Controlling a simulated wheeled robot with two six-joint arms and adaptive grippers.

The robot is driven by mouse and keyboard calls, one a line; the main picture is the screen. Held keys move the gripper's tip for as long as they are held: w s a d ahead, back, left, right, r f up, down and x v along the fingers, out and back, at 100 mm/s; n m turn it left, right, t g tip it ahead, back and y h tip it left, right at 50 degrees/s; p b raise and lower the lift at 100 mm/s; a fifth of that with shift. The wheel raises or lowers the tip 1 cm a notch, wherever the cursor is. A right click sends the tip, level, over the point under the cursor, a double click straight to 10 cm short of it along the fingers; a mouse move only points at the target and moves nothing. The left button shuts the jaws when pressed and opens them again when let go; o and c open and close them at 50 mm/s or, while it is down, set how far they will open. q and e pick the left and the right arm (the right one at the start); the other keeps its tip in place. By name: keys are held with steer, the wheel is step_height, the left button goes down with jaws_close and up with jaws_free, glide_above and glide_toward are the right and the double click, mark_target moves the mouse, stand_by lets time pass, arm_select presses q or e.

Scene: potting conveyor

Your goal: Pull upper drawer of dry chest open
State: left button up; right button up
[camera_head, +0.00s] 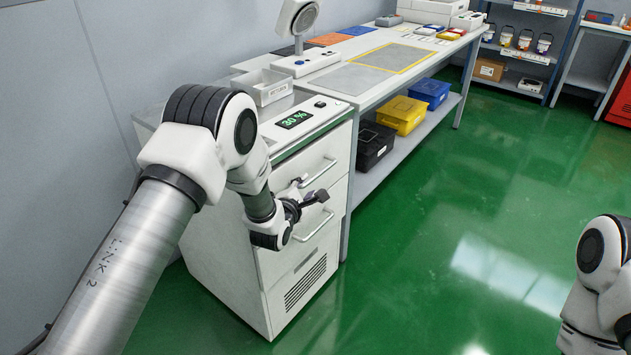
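The dry chest (225,255) is a white cabinet at left centre with a lit "30 %" display (295,119) on its top. Its upper drawer (325,152) has a bar handle (322,171) and looks flush with the front. A lower drawer below has a similar handle (317,228). My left arm hides part of the drawer fronts. The finger gap and any contact with the handle are unclear. My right gripper is out of view; only part of my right arm shows at lower right.
The green floor (450,220) in front is clear.

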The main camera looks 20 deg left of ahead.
mark_target(312, 181)
arm_select(q)
steer(key=x, duration=0.7)
steer(key=shift+w+f, duration=0.1)
steer(key=shift+w, duration=0.1)
jaws_close()
